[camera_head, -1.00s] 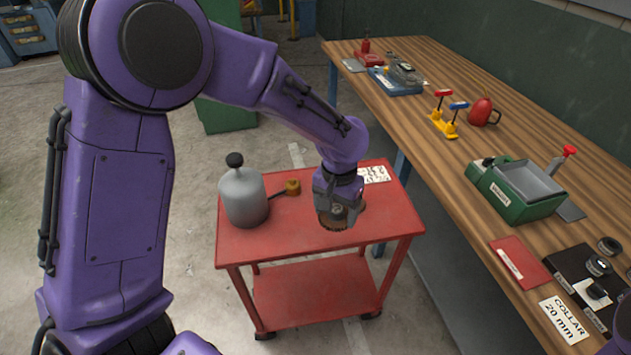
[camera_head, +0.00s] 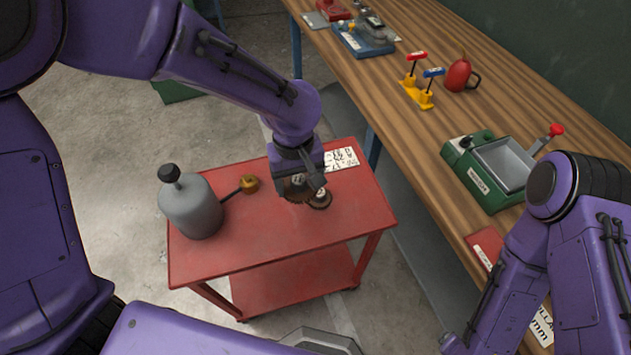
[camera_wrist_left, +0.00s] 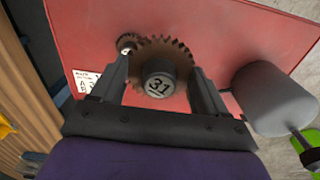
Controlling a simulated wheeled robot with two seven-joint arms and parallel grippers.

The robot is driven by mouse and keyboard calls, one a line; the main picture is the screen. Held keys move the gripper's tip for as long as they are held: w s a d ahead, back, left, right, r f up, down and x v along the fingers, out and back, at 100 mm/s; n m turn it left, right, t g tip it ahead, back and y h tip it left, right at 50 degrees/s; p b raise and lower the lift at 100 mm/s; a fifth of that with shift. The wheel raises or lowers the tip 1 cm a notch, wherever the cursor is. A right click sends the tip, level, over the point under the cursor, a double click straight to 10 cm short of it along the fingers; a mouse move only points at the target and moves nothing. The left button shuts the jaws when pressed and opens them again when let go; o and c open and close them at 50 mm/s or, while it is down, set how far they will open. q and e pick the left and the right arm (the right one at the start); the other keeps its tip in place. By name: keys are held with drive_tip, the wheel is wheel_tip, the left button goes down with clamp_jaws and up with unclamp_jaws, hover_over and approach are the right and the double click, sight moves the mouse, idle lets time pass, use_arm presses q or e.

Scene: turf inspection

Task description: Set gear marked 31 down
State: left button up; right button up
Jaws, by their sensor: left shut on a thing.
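The gear marked 31 (camera_wrist_left: 178,50) is a brown toothed wheel with a dark hub whose white face reads 31. My left gripper (camera_head: 298,190) is shut on it, with a finger on either side in the left wrist view. The gear is low over the red trolley top (camera_head: 260,235); I cannot tell whether it touches anything below.
A grey canister (camera_head: 191,208) with a black knob and a brass-ended handle (camera_head: 249,183) are on the trolley's left. A printed white card (camera_head: 341,159) lies at its back. The front right of the top is clear. A wooden bench (camera_head: 430,125) with tools runs along the right.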

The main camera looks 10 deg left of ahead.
sight(296, 183)
use_arm(q)
drive_tip(key=s+d+r+n+p, duration=0.1)
drive_tip(key=s+d+n, duration=0.3)
drive_tip(key=s+n, duration=0.15)
drive_tip(key=w+a+f, duration=0.1)
drive_tip(key=w, duration=0.1)
drive_tip(key=w+a+f+p, duration=0.1)
drive_tip(key=w+a+f, duration=0.2)
drive_tip(key=w+a, duration=0.1)
drive_tip(key=w, duration=0.1)
drive_tip(key=shift+w+a+f+p, duration=0.1)
drive_tip(key=shift+f+p, duration=0.2)
drive_tip(key=w+f, duration=0.1)
drive_tip(key=w+a+f, duration=0.1)
drive_tip(key=f, duration=0.1)
drive_tip(key=w+a+f, duration=0.1)
drive_tip(key=f, duration=0.1)
drive_tip(key=shift+w+a+f+p, duration=0.1)
drive_tip(key=shift+w+f+p, duration=0.15)
drive_tip(key=shift+w+p, duration=0.15)
wheel_tip(296, 183, down, 3)
drive_tip(key=shift+r, duration=0.15)
drive_tip(key=shift+a+f, duration=0.1)
drive_tip(key=shift+f, duration=0.2)
drive_tip(key=shift+f, duration=0.15)
